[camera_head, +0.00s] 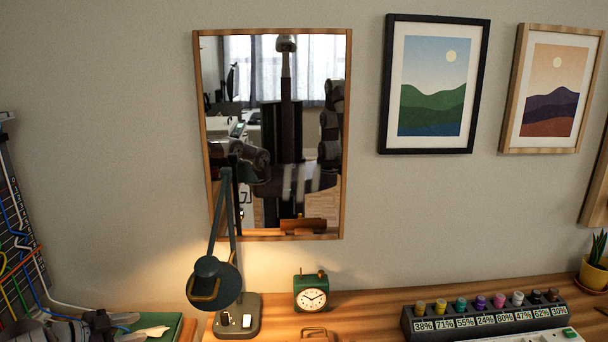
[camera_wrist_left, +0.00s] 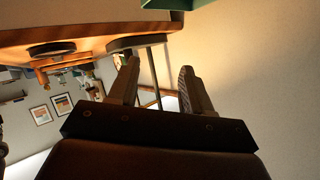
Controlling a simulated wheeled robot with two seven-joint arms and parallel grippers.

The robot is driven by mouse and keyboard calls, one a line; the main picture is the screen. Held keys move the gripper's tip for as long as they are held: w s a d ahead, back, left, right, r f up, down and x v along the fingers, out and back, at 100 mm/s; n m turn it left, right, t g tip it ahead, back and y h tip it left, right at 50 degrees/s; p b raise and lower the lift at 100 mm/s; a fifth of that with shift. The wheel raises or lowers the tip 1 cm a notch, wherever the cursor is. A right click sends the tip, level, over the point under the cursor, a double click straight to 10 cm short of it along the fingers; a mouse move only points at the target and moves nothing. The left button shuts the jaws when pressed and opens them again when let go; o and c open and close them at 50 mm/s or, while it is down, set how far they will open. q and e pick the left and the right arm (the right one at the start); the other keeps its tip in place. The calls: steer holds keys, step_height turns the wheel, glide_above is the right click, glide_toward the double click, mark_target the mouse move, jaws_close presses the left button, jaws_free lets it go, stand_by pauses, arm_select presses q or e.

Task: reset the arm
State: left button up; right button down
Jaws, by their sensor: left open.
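My left gripper (camera_head: 126,327) is at the bottom left corner of the head view, beside the green item (camera_head: 172,324) on the desk's left end. In the left wrist view its two fingers (camera_wrist_left: 158,78) stand apart with nothing between them, so it is open and empty. My right gripper is not seen directly.
A dark desk lamp (camera_head: 213,283) and a green alarm clock (camera_head: 311,292) stand on the wooden desk (camera_head: 375,298). A rack of coloured-cap bottles (camera_head: 487,318) is at right. A mirror (camera_head: 345,130) on the wall reflects my body. Coloured cables (camera_head: 22,255) hang at far left.

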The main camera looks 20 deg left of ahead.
arm_select(q)
steer(key=w+a+n+t+y, duration=0.1)
steer(key=w+a+n+y, duration=0.15)
steer(key=n+y, duration=0.2)
steer(key=s+d+r+n+g+p, duration=0.2)
steer(key=s+d, duration=0.5)
steer(key=d, duration=0.6)
steer(key=s+d+r+n+g+y+p, duration=0.1)
steer(key=s+d+r+g+p, duration=0.3)
steer(key=d, duration=1)
steer(key=s+d+r+n+g+y+p, duration=0.1)
steer(key=s+d+r+g+p, duration=0.3)
steer(key=s+d, duration=0.5)
steer(key=d+r+n+g, duration=0.1)
steer(key=d, duration=0.3)
steer(key=shift+s+d+n, duration=0.35)
steer(key=shift+d, duration=0.05)
steer(key=shift+w, duration=0.1)
